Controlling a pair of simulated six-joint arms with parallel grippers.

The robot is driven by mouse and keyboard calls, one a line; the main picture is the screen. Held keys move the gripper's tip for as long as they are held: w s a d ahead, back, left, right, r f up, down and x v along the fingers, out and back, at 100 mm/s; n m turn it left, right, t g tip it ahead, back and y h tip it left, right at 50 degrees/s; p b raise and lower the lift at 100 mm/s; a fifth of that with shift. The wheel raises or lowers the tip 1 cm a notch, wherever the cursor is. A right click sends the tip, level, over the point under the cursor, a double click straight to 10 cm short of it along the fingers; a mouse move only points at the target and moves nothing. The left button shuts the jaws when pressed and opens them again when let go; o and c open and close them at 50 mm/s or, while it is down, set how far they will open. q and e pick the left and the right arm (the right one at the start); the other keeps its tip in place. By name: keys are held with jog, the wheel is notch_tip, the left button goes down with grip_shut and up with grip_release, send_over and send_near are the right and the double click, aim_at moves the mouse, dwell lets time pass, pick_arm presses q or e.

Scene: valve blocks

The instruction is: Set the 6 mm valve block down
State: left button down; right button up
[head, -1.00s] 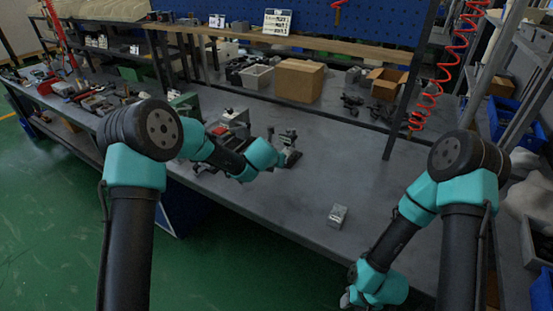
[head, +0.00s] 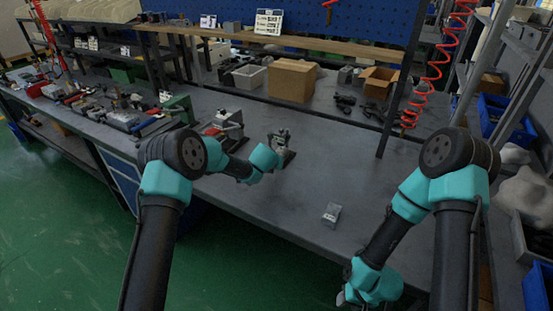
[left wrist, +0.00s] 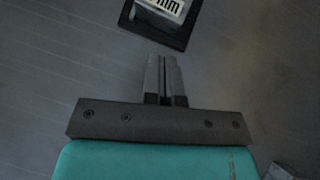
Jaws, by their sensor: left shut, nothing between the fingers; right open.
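A block with a white label ending in "mm" (left wrist: 165,6) stands on a dark square base at the top of the left wrist view. The label's number is cut off by the frame edge, so I cannot read the size. My left gripper (left wrist: 166,72) is shut and empty, with its fingertips apart from the block in the picture. In the head view my left gripper (head: 280,140) is small, over the middle of the bench, beside a dark base (head: 289,156). A small grey block (head: 332,213) lies nearer the bench's front edge. My right gripper (head: 346,296) is open, low in the head view.
A grey bench (head: 350,170) fills the middle, with bare room right of my left gripper. A vise-like red and grey device (head: 224,125) stands to its left. Cardboard boxes (head: 291,80) and a white bin (head: 249,75) stand behind. A dark post (head: 404,80) rises at right.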

pick_arm(q)
jog(key=shift+w+d+r, duration=0.1)
jog(key=shift+w+d, duration=0.15)
jog(key=shift+w, duration=0.55)
jog(key=shift+w+d, duration=0.25)
jog(key=shift+w, duration=0.55)
